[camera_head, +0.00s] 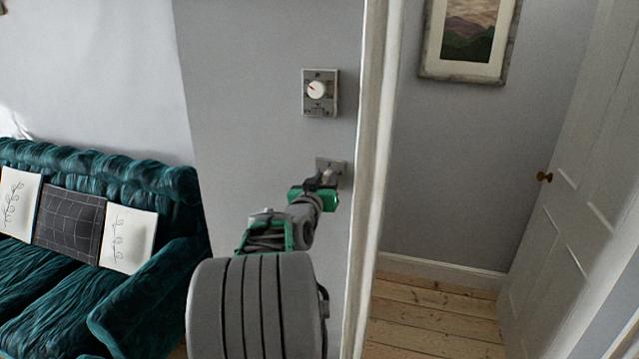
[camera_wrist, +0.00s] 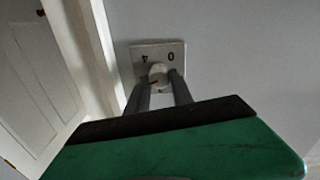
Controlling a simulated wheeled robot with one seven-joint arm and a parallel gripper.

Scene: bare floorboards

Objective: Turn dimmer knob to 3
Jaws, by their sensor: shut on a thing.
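The dimmer knob (camera_wrist: 157,72) is a small pale round knob with a red mark on its face. It sits on a light square plate (camera_wrist: 147,50) on the wall, with the marks "4" and "0" showing near one edge in the wrist view. My gripper (camera_wrist: 163,80) has its two grey fingers on either side of the knob, shut on it. In the head view my gripper (camera_head: 324,184) is at the lower wall plate (camera_head: 326,163) and hides most of it and the knob.
A second plate with a white dial (camera_head: 316,89) is on the wall above. A white door frame (camera_head: 372,150) stands close on the right, with an open doorway and a white door (camera_head: 570,190) beyond. A teal sofa (camera_head: 110,170) with cushions is at the left.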

